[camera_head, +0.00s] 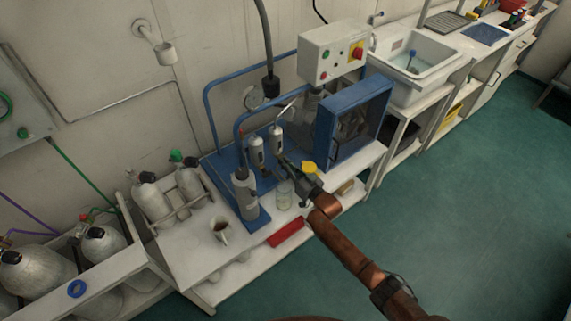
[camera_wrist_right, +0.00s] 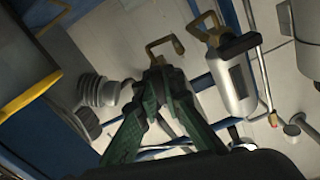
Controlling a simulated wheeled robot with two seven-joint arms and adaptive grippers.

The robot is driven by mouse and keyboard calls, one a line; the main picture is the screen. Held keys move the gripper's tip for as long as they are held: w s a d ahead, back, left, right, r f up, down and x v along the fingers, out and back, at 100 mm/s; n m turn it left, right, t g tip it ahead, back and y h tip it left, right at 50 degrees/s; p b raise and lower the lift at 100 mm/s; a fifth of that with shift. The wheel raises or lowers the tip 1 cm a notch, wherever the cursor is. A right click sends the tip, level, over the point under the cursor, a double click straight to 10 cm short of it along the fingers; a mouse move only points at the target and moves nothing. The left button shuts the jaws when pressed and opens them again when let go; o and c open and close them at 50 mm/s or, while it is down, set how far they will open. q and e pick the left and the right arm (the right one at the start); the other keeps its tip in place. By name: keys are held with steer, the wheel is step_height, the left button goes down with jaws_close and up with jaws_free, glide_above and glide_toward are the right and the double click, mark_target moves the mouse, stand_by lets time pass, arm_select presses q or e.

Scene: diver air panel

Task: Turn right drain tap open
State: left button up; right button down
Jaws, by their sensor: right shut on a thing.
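Two silver filter canisters stand side by side on the blue compressor frame in the head view, the left one (camera_head: 257,150) and the right one (camera_head: 276,138). My right gripper (camera_head: 284,161) reaches in from the lower right, just below the right canister. In the right wrist view my right gripper (camera_wrist_right: 160,82) is shut on a bent brass drain tap (camera_wrist_right: 162,46), its green fingers converging at the tap's base. A second brass tap (camera_wrist_right: 204,27) sits at the end of a silver canister (camera_wrist_right: 233,82) beside it. The drain taps are too small to make out in the head view. My left gripper is not in view.
A glass beaker (camera_head: 285,193) stands below my right gripper, near a yellow part (camera_head: 309,167). A blue guard housing (camera_head: 340,121) is close on the right. A mug (camera_head: 220,230) stands on the bench front, with a red box (camera_head: 286,232) lower down.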

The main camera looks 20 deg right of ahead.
steer(key=shift+f+n, duration=0.1)
steer(key=shift+n, duration=0.4)
steer(key=c, duration=2)
jaws_free()
steer(key=shift+c, duration=0.2)
steer(key=v, duration=1.2)
